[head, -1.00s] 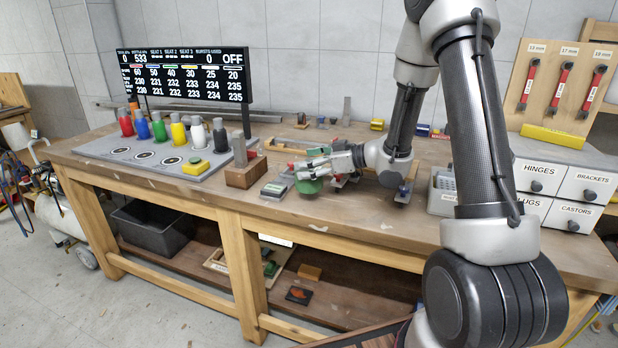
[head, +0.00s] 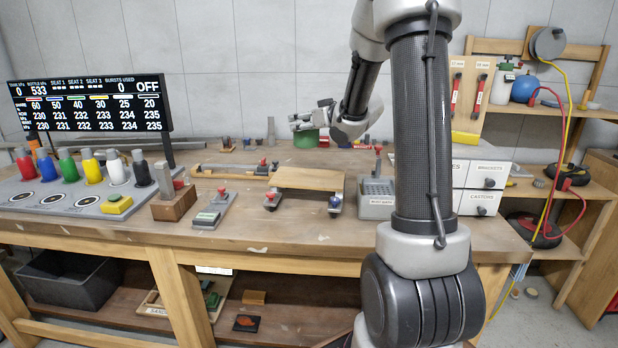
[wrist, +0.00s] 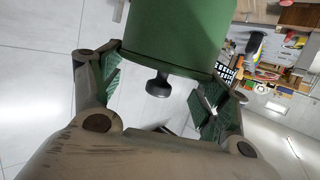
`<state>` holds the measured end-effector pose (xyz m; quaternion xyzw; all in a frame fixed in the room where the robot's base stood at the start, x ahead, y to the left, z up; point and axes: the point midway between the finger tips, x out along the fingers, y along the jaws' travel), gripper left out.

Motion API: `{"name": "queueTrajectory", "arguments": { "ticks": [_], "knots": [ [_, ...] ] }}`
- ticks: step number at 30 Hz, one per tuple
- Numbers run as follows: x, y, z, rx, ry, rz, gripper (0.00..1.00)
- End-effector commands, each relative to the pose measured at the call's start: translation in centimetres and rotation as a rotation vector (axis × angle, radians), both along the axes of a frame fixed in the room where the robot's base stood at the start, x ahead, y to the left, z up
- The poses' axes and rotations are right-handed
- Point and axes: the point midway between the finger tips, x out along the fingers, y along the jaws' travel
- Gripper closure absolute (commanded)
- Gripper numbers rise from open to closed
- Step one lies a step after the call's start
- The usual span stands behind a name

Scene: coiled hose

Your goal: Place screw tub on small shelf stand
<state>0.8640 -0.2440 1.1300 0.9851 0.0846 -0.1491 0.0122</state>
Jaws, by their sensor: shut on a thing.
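My gripper (head: 320,124) is shut on a green screw tub (head: 304,139), held towards the back of the bench, beyond the wooden stand. In the wrist view the green tub (wrist: 178,32) fills the top middle, a dark knob on its near end, with my green-padded fingers on either side. The far part of the tub runs out of that view. A low stand with a tan wooden top (head: 308,179), which looks like the small shelf stand, sits mid-bench. Its top looks empty. I cannot tell how far above the bench the tub is.
A grey bin (head: 376,205) and drawers (head: 481,178) stand right of the wooden stand. A small device with a red knob (head: 213,210) lies on its left. The front bench edge is mostly clear.

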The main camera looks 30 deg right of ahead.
Motion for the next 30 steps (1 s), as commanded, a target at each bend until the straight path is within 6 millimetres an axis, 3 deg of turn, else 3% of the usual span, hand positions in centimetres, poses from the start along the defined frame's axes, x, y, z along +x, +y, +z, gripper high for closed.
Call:
{"name": "queueTrajectory", "arguments": {
  "ticks": [9,22,30],
  "knots": [
    [-0.1,-0.8,-5.2,0.002,0.002,-0.039,0.96],
    [-0.1,-0.8,-10.0,0.001,0.0,-0.037,0.96],
    [-0.1,-0.8,-10.6,-0.002,-0.003,-0.037,0.96]
  ]
}}
